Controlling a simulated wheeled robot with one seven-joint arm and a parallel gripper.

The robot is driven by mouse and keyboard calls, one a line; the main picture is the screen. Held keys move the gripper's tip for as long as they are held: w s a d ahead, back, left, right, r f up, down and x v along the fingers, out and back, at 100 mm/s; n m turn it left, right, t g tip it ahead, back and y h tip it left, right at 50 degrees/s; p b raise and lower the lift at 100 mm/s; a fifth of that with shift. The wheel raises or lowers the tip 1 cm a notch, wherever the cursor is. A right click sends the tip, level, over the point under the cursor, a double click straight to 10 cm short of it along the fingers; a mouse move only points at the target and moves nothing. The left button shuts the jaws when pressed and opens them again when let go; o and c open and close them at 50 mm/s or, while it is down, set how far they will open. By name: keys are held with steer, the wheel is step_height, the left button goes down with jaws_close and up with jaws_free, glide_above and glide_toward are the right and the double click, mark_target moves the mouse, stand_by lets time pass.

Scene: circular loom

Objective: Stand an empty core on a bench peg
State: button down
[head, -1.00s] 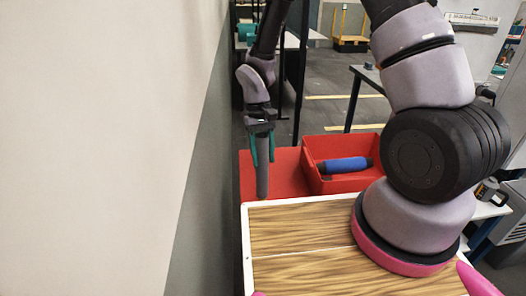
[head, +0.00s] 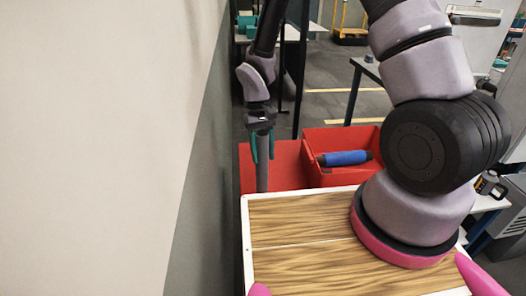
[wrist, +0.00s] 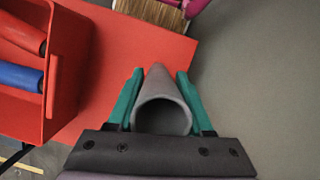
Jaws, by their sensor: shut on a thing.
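My gripper (head: 262,157) is shut on a grey hollow core. In the head view the core (head: 262,175) hangs upright below the green fingers, over the red bench surface and close to the wall; its lower end meets the far edge of the wooden top in the picture. In the wrist view the fingers (wrist: 160,95) grip the core on both sides, and its open upper end (wrist: 163,117) faces the camera, looking empty. I cannot make out a bench peg in either view; whether the core's lower end touches anything is hidden.
A red bin (head: 317,151) holding a blue-wrapped roll (head: 345,158) stands right of the core on the red bench surface (head: 285,154). It also shows at left in the wrist view (wrist: 63,95). A tall pale wall (head: 100,150) runs close on the left.

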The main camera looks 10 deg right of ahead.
steer(key=shift+c, duration=1.1)
jaws_free()
steer(key=v, duration=1)
steer(key=shift+r, duration=0.35)
